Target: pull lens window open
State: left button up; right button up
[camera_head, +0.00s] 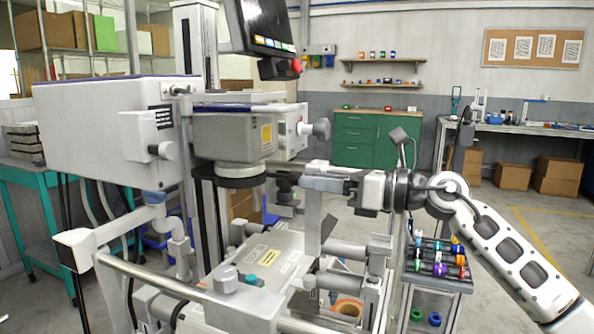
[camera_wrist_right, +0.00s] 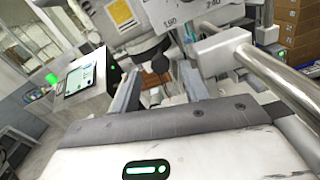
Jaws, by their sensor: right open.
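A white and grey machine head with a lens housing (camera_head: 232,140) stands at the centre of the head view. A panel with a grey knob (camera_head: 320,128) is on its right side. I cannot tell for certain which part is the lens window. My right gripper (camera_head: 292,182) reaches in from the right, just below that knob and beside the housing. In the wrist view my right gripper (camera_wrist_right: 158,84) has its two fingers apart with nothing clearly held between them. A plate with printed numbers (camera_wrist_right: 207,15) shows close beyond the fingers. My left gripper is not in view.
A large white box (camera_head: 100,125) with another knob is at the left. Metal rails (camera_head: 190,290) and a grey cover (camera_head: 262,258) lie below the gripper. A monitor (camera_head: 262,25) hangs above. A rack of coloured reels (camera_head: 437,262) stands at the right.

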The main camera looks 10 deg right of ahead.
aim_at(297, 178)
pick_arm(q)
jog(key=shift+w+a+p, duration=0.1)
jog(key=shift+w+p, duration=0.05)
jog(key=shift+p, duration=0.15)
pick_arm(e)
jog(key=x, duration=0.4)
jog(key=shift+w+a, duration=0.2)
jog(key=shift+a, duration=0.05)
grip_shut()
